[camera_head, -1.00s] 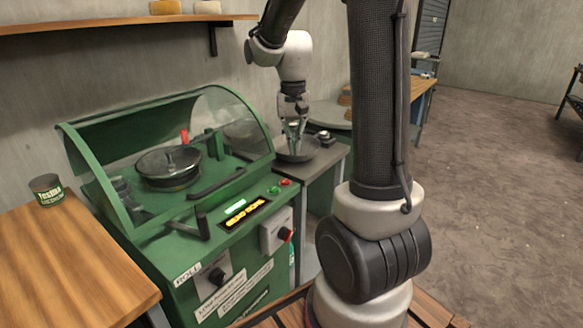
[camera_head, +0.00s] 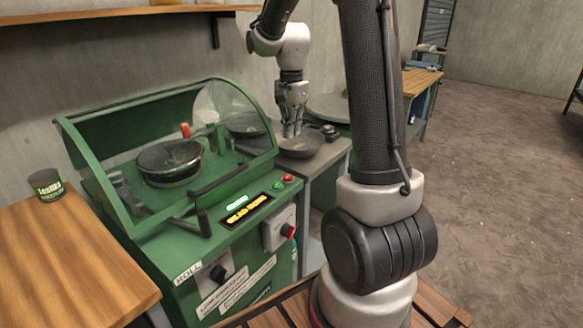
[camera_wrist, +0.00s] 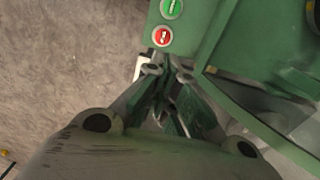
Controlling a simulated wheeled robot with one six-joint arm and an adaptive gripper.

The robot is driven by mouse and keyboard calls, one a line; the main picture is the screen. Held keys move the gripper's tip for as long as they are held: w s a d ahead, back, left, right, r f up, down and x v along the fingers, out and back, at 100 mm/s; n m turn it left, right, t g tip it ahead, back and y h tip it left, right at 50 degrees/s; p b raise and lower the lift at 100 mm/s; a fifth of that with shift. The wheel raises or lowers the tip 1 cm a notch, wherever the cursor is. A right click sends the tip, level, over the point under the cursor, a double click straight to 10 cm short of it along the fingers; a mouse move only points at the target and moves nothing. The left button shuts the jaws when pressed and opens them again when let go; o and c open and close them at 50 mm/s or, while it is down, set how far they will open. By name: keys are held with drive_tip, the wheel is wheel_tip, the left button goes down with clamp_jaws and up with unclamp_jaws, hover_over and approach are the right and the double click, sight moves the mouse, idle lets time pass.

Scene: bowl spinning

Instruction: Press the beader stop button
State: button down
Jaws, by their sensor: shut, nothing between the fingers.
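The green machine (camera_head: 245,232) has a green button (camera_head: 277,187) and a red button (camera_head: 288,178) at the right end of its front panel, above a lit display (camera_head: 247,208). In the wrist view the red button (camera_wrist: 162,36) carries a white mark and lies just beyond my fingertips, with the green button (camera_wrist: 171,8) further up. My gripper (camera_head: 292,133) is shut and empty, pointing down. In the head view it appears above the buttons, with a dark bowl behind its tips. In the wrist view my gripper (camera_wrist: 167,73) shows no contact with either button.
A clear-fronted green hood (camera_head: 225,105) covers a dark bowl (camera_head: 170,160). Another dark bowl (camera_head: 300,146) rests on the grey side stand (camera_head: 325,160). A wooden table (camera_head: 60,255) with a dark can (camera_head: 46,184) stands at left. Open floor lies at right.

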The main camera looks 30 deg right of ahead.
sight(292, 176)
wheel_tip(292, 176, down, 13)
idle(0.3)
drive_tip(key=shift+s+f, duration=0.15)
drive_tip(key=shift+f, duration=0.6)
drive_tip(key=shift+s+a+f, duration=0.1)
drive_tip(key=shift+s+f, duration=0.05)
wheel_tip(292, 176, up, 15)
drive_tip(key=shift+w, duration=0.35)
idle(0.7)
